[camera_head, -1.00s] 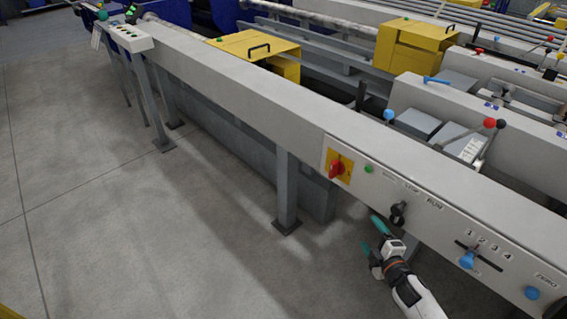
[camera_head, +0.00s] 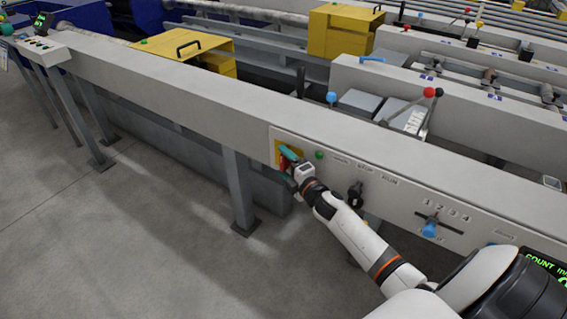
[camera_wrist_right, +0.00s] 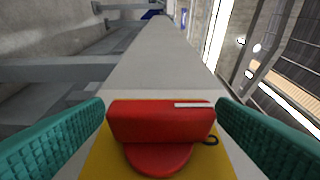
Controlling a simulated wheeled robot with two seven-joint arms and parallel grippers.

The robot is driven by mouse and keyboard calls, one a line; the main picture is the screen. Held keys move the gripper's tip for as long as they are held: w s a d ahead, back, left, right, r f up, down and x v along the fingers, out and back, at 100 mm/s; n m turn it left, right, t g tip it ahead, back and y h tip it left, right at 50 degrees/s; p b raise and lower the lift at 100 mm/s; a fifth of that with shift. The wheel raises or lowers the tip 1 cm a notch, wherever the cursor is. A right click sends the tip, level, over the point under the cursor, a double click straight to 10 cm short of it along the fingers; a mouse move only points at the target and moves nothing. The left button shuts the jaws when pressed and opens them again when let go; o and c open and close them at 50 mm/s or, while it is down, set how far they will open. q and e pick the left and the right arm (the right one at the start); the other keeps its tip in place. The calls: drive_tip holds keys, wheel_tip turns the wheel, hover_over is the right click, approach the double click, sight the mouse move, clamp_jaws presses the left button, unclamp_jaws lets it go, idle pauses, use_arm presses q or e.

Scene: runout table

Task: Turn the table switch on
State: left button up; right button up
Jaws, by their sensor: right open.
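The table switch is a red rotary handle (camera_wrist_right: 160,122) on a yellow plate (camera_wrist_right: 103,160), seen close up in the right wrist view. Its bar lies across the picture, with a white mark near its right end. In the head view the yellow plate (camera_head: 278,150) sits on the grey front panel, and my right gripper hides most of the red handle. My right gripper (camera_head: 287,165) is open, with its teal fingers on either side of the handle in the wrist view (camera_wrist_right: 160,130). A narrow gap shows at each end of the bar; contact cannot be told. My left gripper is out of view.
A green button (camera_head: 319,155), a black selector (camera_head: 356,194) and a blue slider knob (camera_head: 429,229) lie along the panel right of the switch. Levers with red and black balls (camera_head: 429,92) stand behind the panel. The floor (camera_head: 130,240) in front is clear.

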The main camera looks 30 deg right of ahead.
drive_tip(key=shift+w, duration=0.55)
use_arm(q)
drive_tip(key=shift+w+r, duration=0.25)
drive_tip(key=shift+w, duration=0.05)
use_arm(e)
drive_tip(key=c, duration=0.9)
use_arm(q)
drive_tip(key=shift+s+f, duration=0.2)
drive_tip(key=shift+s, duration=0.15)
use_arm(e)
drive_tip(key=shift+c, duration=0.5)
